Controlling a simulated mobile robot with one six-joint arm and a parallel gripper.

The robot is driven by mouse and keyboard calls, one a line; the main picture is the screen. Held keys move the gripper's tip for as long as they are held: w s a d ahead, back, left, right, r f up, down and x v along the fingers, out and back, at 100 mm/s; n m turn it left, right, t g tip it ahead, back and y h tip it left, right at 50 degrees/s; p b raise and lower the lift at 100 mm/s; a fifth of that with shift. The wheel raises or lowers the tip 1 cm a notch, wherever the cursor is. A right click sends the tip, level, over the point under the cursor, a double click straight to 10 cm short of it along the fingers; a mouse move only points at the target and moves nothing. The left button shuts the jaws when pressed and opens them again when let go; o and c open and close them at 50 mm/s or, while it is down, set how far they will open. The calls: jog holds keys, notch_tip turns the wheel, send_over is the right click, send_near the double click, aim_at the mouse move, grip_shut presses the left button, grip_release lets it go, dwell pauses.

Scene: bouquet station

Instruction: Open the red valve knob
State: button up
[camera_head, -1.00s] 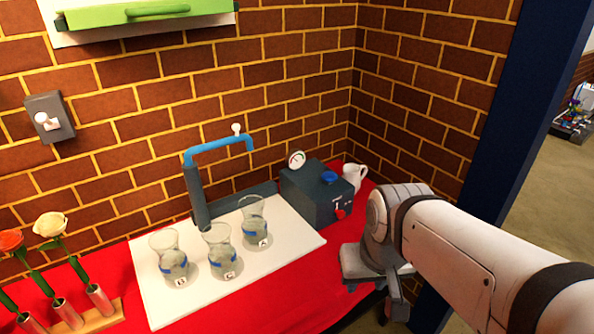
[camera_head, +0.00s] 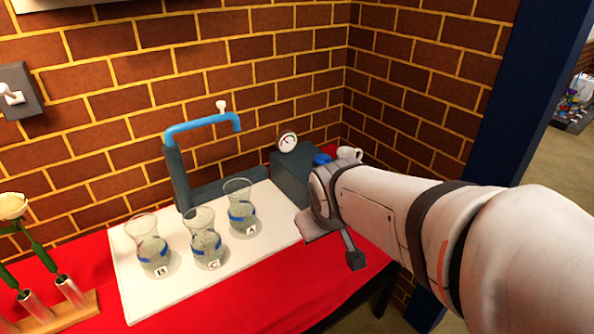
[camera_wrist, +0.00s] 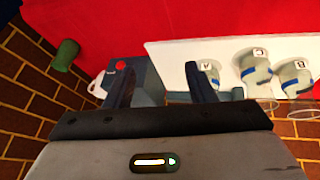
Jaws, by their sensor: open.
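The red valve knob (camera_wrist: 120,65) sits on the dark grey box (camera_wrist: 147,74) and shows in the wrist view, just beyond the tip of my left-hand finger. In the head view my arm hides the knob, and only the box's left part (camera_head: 290,180) with its round gauge (camera_head: 287,141) and blue cap (camera_head: 322,158) shows. My gripper (camera_wrist: 158,82) is open and empty, with its fingers apart, over the box's area in the wrist view. I cannot tell whether a finger touches the box.
Three glass vases labelled A (camera_head: 240,208), C (camera_head: 203,238) and B (camera_head: 148,246) stand on a white board (camera_head: 135,290) left of the box. A blue-topped tap (camera_head: 200,125) stands behind them. A white jug (camera_head: 349,152) is behind the box. A green cylinder (camera_wrist: 64,55) stands left in the wrist view.

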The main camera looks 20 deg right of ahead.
jog(key=w+d+f+n+t+b, duration=0.3)
jog(key=w+f+b, duration=0.3)
jog(key=b, duration=0.2)
jog(key=w+d+f+n+t+b, duration=0.4)
jog(key=w+d+f+n+b, duration=0.2)
jog(key=b, duration=0.3)
jog(key=w+d+f+n+t+b, duration=0.4)
jog(key=w+f+b, duration=0.2)
jog(key=b, duration=0.3)
jog(key=shift+w+d+f, duration=0.35)
jog(key=shift+f, duration=0.1)
jog(key=shift+w+d+f+n+t+b, duration=0.2)
jog(key=shift+f+n+t+b, duration=0.1)
jog(key=shift+n+t+b, duration=0.5)
jog(key=shift+w+n, duration=0.3)
jog(key=shift+w, duration=0.15)
jog(key=w+b, duration=0.1)
jog(key=w, duration=0.5)
jog(key=shift+d, duration=0.15)
jog(key=shift+w+r, duration=0.15)
jog(key=shift+w, duration=0.3)
jog(key=shift+c, duration=0.3)
